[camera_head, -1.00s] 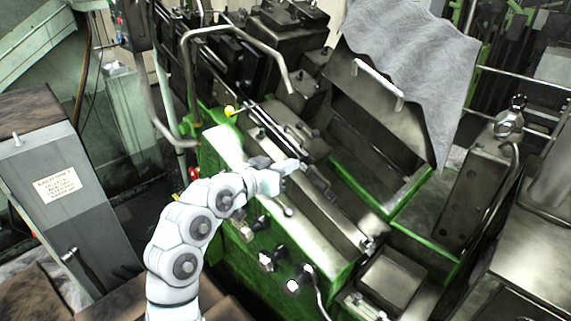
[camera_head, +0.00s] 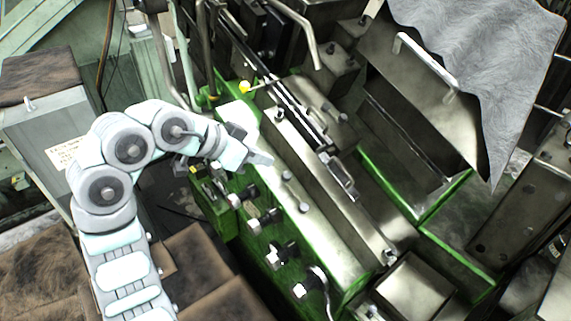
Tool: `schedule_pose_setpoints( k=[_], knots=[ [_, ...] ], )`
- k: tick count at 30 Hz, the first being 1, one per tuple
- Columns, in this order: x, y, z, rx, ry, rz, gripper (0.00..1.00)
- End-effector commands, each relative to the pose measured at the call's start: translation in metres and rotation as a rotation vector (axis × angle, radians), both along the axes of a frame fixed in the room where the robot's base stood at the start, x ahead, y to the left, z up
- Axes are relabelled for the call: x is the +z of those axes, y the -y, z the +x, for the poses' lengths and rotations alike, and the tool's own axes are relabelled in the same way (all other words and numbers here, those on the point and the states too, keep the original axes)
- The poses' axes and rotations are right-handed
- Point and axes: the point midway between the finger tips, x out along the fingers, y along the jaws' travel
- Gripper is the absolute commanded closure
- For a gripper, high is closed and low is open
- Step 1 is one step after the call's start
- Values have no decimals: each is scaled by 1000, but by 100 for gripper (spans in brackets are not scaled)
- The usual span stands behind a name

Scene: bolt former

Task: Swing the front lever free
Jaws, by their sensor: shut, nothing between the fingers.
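My gripper (camera_head: 264,159) is shut and empty, with its tip over the pale top ledge of the green machine (camera_head: 312,222). I cannot tell whether it touches the ledge. A short lever with a yellow knob (camera_head: 244,87) stands above and left of my gripper, apart from it. Several short fittings with pale ends line the machine's front face, among them a lower one (camera_head: 300,290) beside a curved hose. I cannot tell for sure which of these parts is the front lever. My wrist hides part of the front face.
A bent metal rail (camera_head: 311,40) rises behind my gripper. A long dark slide (camera_head: 300,110) runs along the machine top. A raised cover with a grey cloth (camera_head: 485,65) stands at the right. A grey cabinet (camera_head: 45,130) stands at the left, near my arm.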

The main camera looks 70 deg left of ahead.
Motion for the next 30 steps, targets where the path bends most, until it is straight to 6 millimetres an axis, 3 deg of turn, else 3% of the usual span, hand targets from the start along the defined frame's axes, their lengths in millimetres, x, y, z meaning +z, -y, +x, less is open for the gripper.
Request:
schedule_pose_setpoints(
  k=[18,30],
  knots=[
    [-59,-13,64,-2,-2,-5,100],
    [-66,-17,72,0,2,2,100]
  ],
)
